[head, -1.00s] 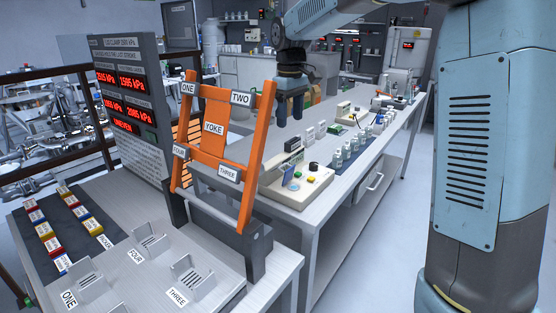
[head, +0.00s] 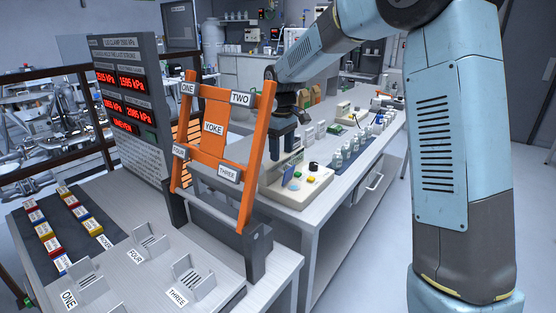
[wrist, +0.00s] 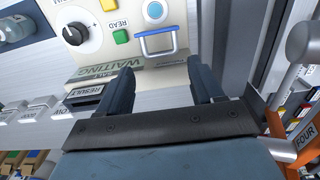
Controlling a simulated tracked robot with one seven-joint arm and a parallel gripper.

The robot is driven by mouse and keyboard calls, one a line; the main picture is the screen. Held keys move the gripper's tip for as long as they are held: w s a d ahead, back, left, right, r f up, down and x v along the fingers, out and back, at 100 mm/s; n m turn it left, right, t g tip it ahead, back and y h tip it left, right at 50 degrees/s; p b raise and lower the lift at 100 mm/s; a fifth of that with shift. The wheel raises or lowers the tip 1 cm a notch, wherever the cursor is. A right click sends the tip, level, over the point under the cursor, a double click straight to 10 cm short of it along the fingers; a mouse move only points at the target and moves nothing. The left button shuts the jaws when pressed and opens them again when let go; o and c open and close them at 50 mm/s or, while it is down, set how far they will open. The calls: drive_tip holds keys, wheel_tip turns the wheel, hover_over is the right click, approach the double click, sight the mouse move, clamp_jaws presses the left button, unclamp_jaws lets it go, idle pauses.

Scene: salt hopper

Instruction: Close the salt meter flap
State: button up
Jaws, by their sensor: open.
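The salt meter (head: 303,192) is a cream panel on the bench with a dark knob and green and yellow buttons. It also shows in the wrist view (wrist: 105,52), upside down, with the words READ and WAITING. A blue-edged piece (wrist: 155,43), which looks like the flap, sits by a round pale blue part (wrist: 154,11). In the head view a small blue patch (head: 292,184) shows there; I cannot tell the flap's angle. My gripper (head: 283,148) is open and empty, fingers pointing down above the meter's back edge. In the wrist view the fingertips (wrist: 163,80) are apart, near the flap.
The orange yoke frame (head: 213,128) stands just left of my gripper, in front of a display board (head: 125,100). Several small bottles (head: 350,148) stand on a blue mat right of the meter. Labelled holders (head: 193,276) stand on the near table.

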sight(284, 173)
drive_tip(key=shift+f, duration=1.9)
